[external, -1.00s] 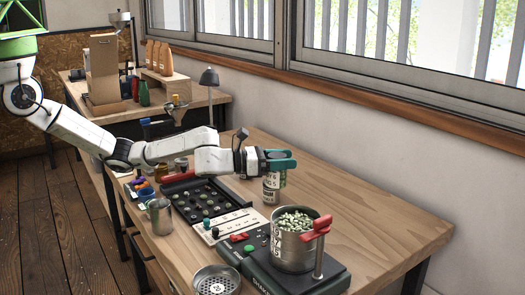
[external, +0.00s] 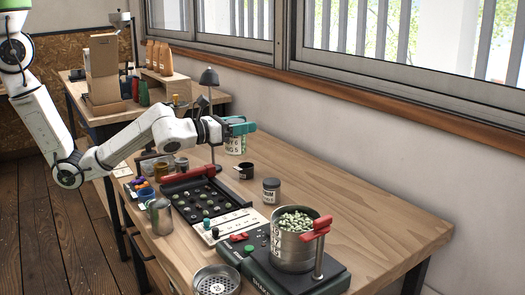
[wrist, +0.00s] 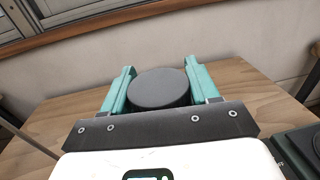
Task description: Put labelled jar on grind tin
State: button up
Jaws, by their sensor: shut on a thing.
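My gripper (external: 238,128), with teal fingers, is shut on a jar with a white label (external: 235,147). The jar's dark round lid (wrist: 160,89) shows between the fingers in the wrist view, and its lower part hangs below them in the external view. A small dark open tin (external: 244,171), which looks like the grind tin, stands on the table just below and right of the held jar in the picture. A gap shows between them. A second jar, dark-lidded with a grey label (external: 271,190), stands upright on the table farther right.
A metal canister of pale beans (external: 291,245) with a red clamp stands on a dark scale at the front. A black sample tray (external: 208,202) and small jars lie left of it. A grey lamp (external: 209,78) stands behind my gripper. The table's right side is clear.

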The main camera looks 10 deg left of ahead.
jog(key=shift+w+a+r, duration=0.1)
jog(key=shift+w+a, duration=0.05)
jog(key=shift+a, duration=0.3)
jog(key=shift+w, duration=0.2)
jog(key=shift+w+d+f+b, duration=0.65)
jog(key=shift+w+d+f, duration=1)
jog(key=shift+f, duration=0.55)
jog(key=shift+w+d+f+b, duration=0.6)
jog(key=shift+w+d+f, duration=0.95)
jog(key=shift+f, duration=0.65)
jog(key=shift+w+d+f+b, duration=0.65)
jog(key=shift+w+d+f, duration=1)
jog(key=shift+f, duration=0.55)
jog(key=shift+a, duration=0.1)
jog(key=shift+f, duration=0.15)
jog(key=o, duration=1.2)
